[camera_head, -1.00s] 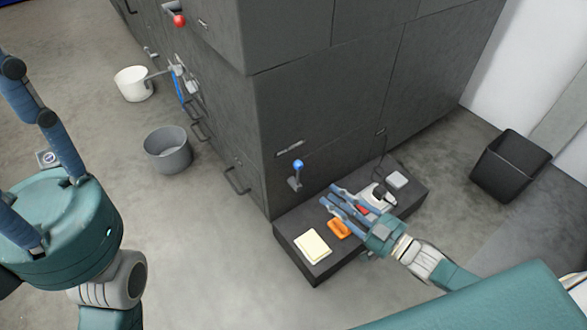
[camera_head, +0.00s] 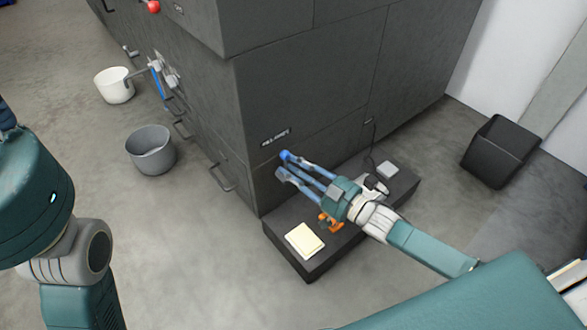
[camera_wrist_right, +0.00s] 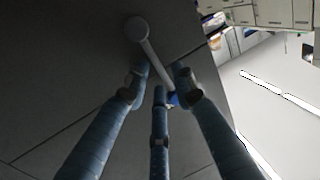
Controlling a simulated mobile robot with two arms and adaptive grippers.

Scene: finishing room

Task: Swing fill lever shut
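The fill lever is on the dark machine face under a small label plate (camera_head: 275,137). In the head view its blue knob (camera_head: 285,155) shows at my right gripper's fingertips; the fingers hide most of the rest. In the right wrist view the lever's grey arm (camera_wrist_right: 150,50) slants from a round pivot down to the blue knob (camera_wrist_right: 173,98), which sits between the fingers, partly hidden. My right gripper (camera_head: 284,167) has its fingers spread around the knob end; contact cannot be told. Of my left gripper, only a bit of finger (camera_head: 6,116) shows at the left edge.
A low dark plinth (camera_head: 315,268) below the lever bears a cream pad (camera_head: 304,241), an orange item (camera_head: 331,224) and a pale block (camera_head: 387,170). A grey bucket (camera_head: 151,150), white pot (camera_head: 114,86) and black bin (camera_head: 499,152) stand on the floor.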

